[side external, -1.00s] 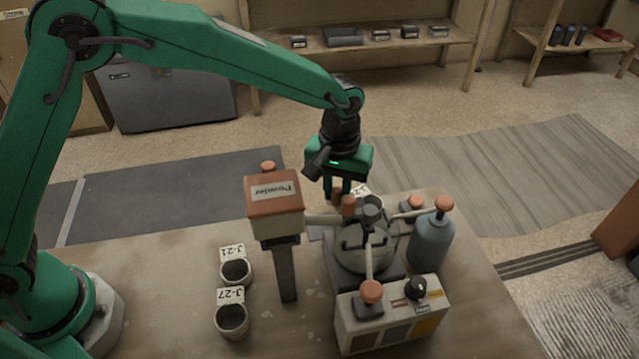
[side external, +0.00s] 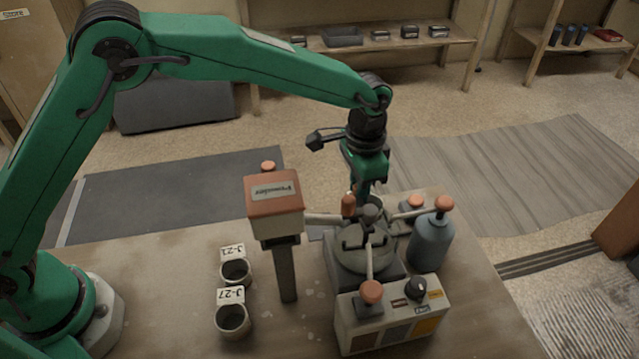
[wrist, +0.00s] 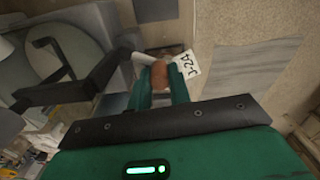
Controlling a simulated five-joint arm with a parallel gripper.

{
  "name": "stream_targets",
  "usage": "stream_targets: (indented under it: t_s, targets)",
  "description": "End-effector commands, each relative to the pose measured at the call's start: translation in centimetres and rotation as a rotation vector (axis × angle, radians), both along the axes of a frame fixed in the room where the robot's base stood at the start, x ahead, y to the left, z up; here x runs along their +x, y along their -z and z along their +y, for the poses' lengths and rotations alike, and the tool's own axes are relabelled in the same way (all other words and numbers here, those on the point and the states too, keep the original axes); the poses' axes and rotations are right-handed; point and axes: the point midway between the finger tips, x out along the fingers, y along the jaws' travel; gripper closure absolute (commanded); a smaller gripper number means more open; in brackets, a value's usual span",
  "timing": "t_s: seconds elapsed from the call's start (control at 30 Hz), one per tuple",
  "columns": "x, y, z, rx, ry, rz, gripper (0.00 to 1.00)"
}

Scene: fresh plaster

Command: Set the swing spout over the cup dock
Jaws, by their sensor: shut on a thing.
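My gripper (side external: 362,194) is behind the round grey mixing vessel (side external: 352,256). In the wrist view, its green fingers (wrist: 160,88) are shut on an orange-brown knob (wrist: 161,72), which I take to be the swing spout's handle. The spout's own arm is mostly hidden, and I cannot tell exactly where its outlet points. A pale cup labelled J-24 (wrist: 187,67) shows just beyond the fingers, with only part of its rim visible. The cup dock itself is hidden behind the vessel and gripper.
The Powder dispenser (side external: 274,212) stands left of the vessel. A blue-grey bottle (side external: 431,243) is at right and a control box (side external: 390,320) in front. Cups J-21 (side external: 236,272) and J-27 (side external: 232,320) stand at left.

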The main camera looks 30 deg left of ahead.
Motion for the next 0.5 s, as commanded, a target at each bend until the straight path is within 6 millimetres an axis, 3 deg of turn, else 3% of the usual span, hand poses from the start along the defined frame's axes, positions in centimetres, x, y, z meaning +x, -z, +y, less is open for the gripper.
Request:
stream_targets:
  t_s: [0.5]
  targets:
    - [0.2,-0.2,-1.4,-0.002,0.285,-0.004,1.0]
